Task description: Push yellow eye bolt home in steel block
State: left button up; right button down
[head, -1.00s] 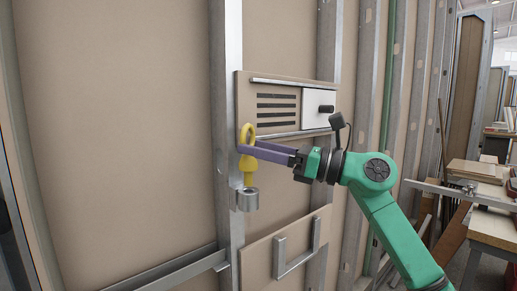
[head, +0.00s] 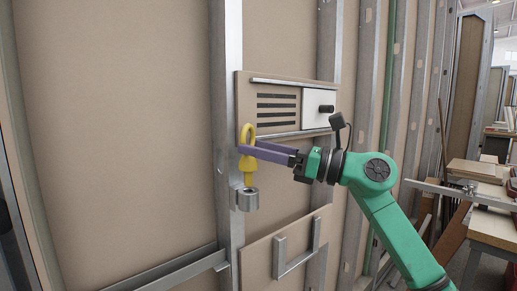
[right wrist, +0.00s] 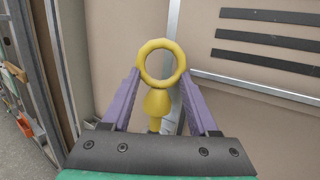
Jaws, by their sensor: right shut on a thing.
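The yellow eye bolt (head: 249,166) is upright, ring at the top, above the steel block (head: 247,199) fixed to the wall stud. Its lower end meets the top of the block; how deep it sits cannot be told. My right gripper (head: 247,152) comes from the right with its purple fingers shut on the bolt below the ring. In the right wrist view the eye bolt (right wrist: 160,66) stands between the fingers of my right gripper (right wrist: 155,88), its ring facing the camera. My left gripper is not in view.
Behind the bolt is a panel (head: 244,92) with dark slots and a white box with a black knob (head: 326,109). Wooden boards (head: 478,171) are stacked at the far right. The left wall is clear.

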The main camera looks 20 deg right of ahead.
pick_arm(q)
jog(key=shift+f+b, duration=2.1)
pick_arm(e)
jog(key=shift+f, duration=2.35)
jog(key=shift+c, duration=0.4)
grip_release()
jog(key=shift+s+d+f, duration=0.1)
jog(key=shift+d, duration=0.05)
jog(key=b, duration=0.6)
send_near(252, 170)
jog(key=w+d+v, duration=0.1)
jog(key=v, duration=0.5)
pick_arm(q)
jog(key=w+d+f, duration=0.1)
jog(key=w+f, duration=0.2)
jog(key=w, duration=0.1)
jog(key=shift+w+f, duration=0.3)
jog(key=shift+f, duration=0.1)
pick_arm(e)
jog(key=shift+w+a+f, duration=0.1)
jog(key=shift+w+a, duration=0.05)
jog(key=shift+a, duration=0.1)
